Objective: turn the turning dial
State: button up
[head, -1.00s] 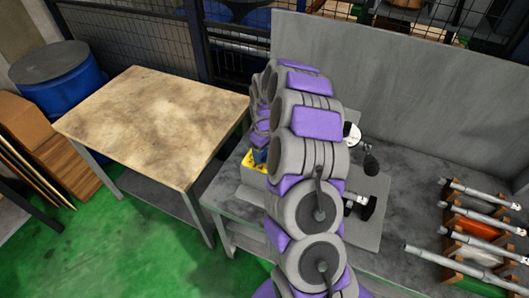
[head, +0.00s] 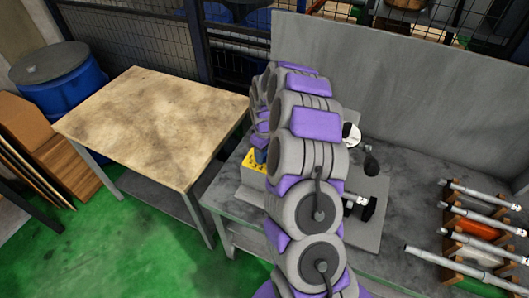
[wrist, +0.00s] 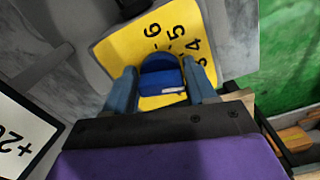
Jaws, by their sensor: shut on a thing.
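The turning dial (wrist: 161,72) is a blue knob on a yellow scale plate (wrist: 116,47) with black numbers such as 4, 5 and 6, in the wrist view. My gripper (wrist: 160,66) has its two blue-grey fingers on either side of the dial and is shut on it. A small pale mark shows on the dial's near face. In the head view my arm hides the gripper and most of the dial. A bit of the yellow plate (head: 251,164) shows left of the arm on the machine.
A wooden-topped table (head: 150,120) stands to the left, with a blue barrel (head: 75,90) behind it. A grey panel (head: 430,110) rises behind the bench. A rack of micrometer-like tools (head: 470,250) lies at the right. A white card (wrist: 22,135) shows in the wrist view.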

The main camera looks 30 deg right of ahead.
jog(key=n+p, duration=0.1)
jog(key=n, duration=0.1)
jog(key=shift+r+n+p, duration=0.1)
jog(key=shift+n+p, duration=0.2)
jog(key=shift+n, duration=0.1)
jog(key=shift+w+d+n+p, duration=0.15)
jog(key=shift+n+p, duration=0.35)
jog(key=shift+n, duration=1)
jog(key=o, duration=1)
jog(key=shift+c, duration=0.2)
notch_tip(320, 180, up, 17)
jog(key=p, duration=0.1)
jog(key=shift+r, duration=0.1)
